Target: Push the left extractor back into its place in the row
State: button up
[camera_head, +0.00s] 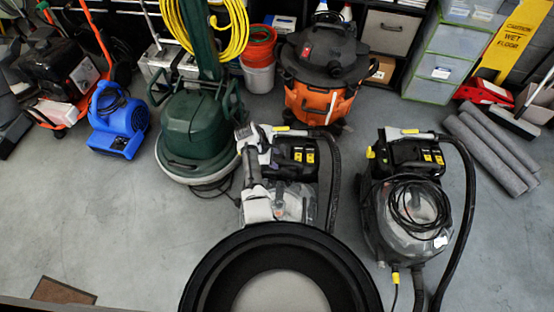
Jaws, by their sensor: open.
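The left extractor (293,158) is a black and grey machine with yellow tabs and a dark hose along its right side. My grey and white arm covers its left side, and a round black part of mine hides its lower end. My gripper (262,154) is at the arm's end beside the extractor's upper left. It is open, but its fingers are small and hard to make out, and I cannot tell whether they touch. A similar right extractor (412,205) stands apart to the right, with a coiled black cord on top. Their tops look roughly level.
A green floor machine (195,130) stands close on the left, its cord near the left extractor. An orange and black vacuum (318,85) stands behind it. A blue blower (118,122) is farther left, and grey rolls (490,150) lie at right. Floor shows between the extractors.

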jog(key=shift+x, duration=1.3)
jog(key=shift+c, duration=0.5)
grip_shut()
